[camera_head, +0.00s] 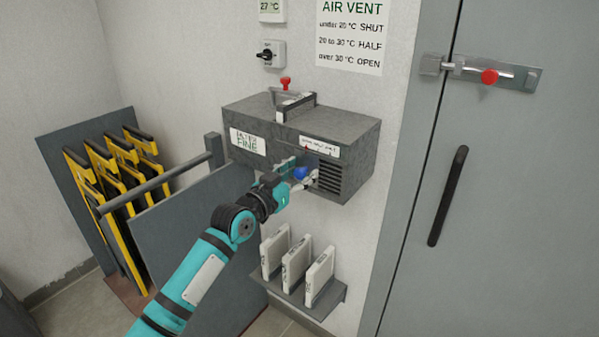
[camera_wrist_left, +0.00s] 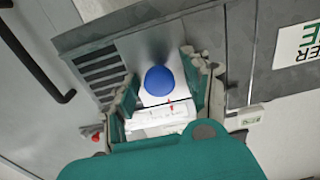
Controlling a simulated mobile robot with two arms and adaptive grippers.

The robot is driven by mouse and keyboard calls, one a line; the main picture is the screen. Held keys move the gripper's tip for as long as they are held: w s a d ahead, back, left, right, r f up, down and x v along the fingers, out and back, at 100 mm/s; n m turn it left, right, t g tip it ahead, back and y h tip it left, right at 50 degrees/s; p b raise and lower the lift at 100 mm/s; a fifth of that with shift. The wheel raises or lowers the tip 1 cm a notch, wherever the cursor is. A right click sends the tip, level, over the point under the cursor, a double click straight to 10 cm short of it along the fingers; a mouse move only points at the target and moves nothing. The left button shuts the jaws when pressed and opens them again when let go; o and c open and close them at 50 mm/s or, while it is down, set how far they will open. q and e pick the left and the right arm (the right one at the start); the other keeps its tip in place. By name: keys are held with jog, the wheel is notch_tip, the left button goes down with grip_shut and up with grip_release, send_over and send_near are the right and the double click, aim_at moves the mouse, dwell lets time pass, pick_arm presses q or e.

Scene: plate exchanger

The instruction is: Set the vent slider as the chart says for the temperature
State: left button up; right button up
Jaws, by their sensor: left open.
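The chart (camera_head: 350,35) on the wall reads AIR VENT: under 20 °C SHUT, 20 to 30 °C HALF, over 30 °C OPEN. The temperature display (camera_head: 270,7) reads 27 °C. The vent slider has a blue knob (camera_head: 301,173) on the front of the grey filter box (camera_head: 355,140), left of the louvres; the knob also shows in the left wrist view (camera_wrist_left: 158,80). A white scale label (camera_head: 319,148) with small red marks sits above it. My left gripper (camera_wrist_left: 163,88) is open, its fingers on either side of the knob, apart from it. My right gripper is not in view.
A shelf (camera_head: 290,288) with several white filters is below the box. A rotary switch (camera_head: 270,54) is on the wall above. Yellow-framed panels (camera_head: 105,190) stand at left.

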pick_arm(q)
grip_shut()
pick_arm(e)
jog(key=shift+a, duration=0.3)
